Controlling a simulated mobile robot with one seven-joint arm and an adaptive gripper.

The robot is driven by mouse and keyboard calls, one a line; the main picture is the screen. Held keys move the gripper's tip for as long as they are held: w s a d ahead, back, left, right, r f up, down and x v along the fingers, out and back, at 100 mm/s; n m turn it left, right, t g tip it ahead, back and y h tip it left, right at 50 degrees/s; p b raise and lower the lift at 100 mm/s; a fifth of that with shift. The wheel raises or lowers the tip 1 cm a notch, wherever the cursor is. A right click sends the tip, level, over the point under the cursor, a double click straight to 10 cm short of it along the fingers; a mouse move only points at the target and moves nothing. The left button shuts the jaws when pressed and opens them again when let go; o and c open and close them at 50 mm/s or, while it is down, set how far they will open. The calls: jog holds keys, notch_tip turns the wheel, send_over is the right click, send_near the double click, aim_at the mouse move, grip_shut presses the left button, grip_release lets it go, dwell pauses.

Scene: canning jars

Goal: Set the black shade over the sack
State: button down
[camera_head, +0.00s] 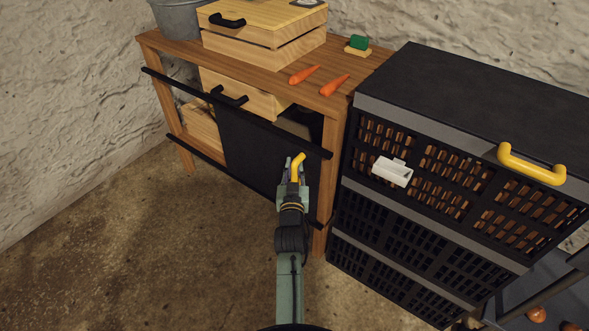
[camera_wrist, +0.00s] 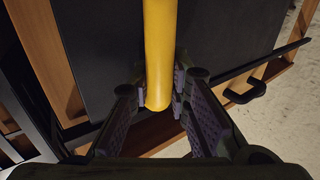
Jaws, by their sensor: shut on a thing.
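The black shade (camera_head: 245,150) is a flat dark panel hanging between two black rails on the front of the wooden table. A yellow handle (camera_head: 299,160) is at its right side. My gripper (camera_head: 294,172) is shut on this handle; in the wrist view the yellow handle (camera_wrist: 158,60) runs between the fingers, with the dark panel (camera_wrist: 225,35) behind.
Wooden crates (camera_head: 262,30) stand on and under the table (camera_head: 165,45), with two carrots (camera_head: 335,86) and a green-topped brush (camera_head: 358,45) on top. Black stacked crates (camera_head: 480,100) with a yellow handle (camera_head: 530,165) stand close on the right. The floor (camera_head: 130,240) at left is clear.

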jog(key=shift+d+r, duration=0.1)
jog(key=shift+d, duration=0.05)
jog(key=c, duration=1.8)
grip_release()
jog(key=s, duration=0.7)
jog(key=shift+s+a, duration=0.2)
jog(key=shift+s, duration=0.05)
